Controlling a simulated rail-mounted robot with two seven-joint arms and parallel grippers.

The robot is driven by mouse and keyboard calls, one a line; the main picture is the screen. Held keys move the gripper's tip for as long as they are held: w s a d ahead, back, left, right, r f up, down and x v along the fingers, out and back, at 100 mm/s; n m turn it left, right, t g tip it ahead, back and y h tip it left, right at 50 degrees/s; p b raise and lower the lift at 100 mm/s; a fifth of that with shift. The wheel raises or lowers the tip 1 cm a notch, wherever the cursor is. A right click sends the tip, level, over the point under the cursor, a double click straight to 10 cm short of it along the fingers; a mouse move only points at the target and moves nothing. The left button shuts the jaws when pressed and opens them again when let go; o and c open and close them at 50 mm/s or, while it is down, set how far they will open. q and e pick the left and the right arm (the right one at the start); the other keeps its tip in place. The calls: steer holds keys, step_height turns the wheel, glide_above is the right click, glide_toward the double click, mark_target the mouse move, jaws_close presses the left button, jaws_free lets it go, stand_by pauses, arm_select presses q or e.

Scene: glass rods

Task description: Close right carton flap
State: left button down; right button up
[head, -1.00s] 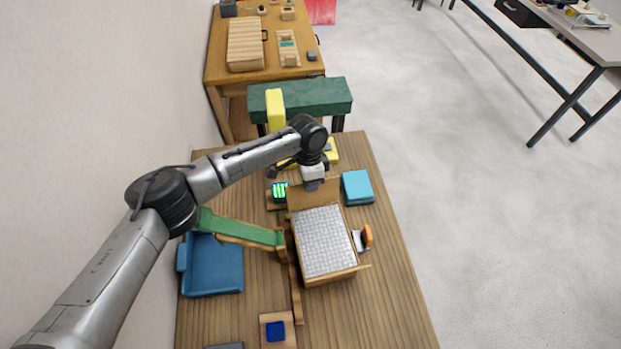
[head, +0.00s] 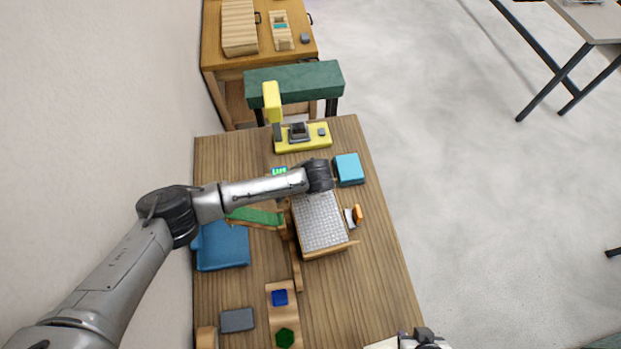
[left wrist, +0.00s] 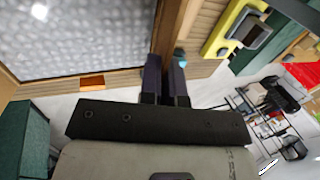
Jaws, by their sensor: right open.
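The carton (head: 328,253) stands on the wooden table, its top filled by a grey bubble-textured sheet (head: 320,222). A thin wooden flap edge sticks out at its near side. The far side, where a flap stood earlier, is covered by my left arm. My left gripper is hidden in the head view. In the left wrist view, its two dark fingers (left wrist: 166,80) are close together at the carton's wooden edge (left wrist: 120,75); whether they grip it is unclear. The bubble-textured sheet also shows there (left wrist: 75,35). My right gripper (head: 425,340) is open at the bottom edge, partly cut off.
A white-and-orange object (head: 354,215) stands right of the carton. A light-blue block (head: 349,169) lies beyond it, and a yellow device (head: 303,140) at the back. A blue tray (head: 222,247) and green ramp (head: 255,216) are on the left.

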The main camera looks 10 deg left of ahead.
stand_by(0.4)
arm_select(q)
steer(key=c, duration=1.3)
jaws_free()
steer(key=shift+b+v, duration=0.95)
steer(key=shift+v, duration=6)
steer(key=shift+s+f, duration=0.1)
steer(key=shift+s, duration=0.05)
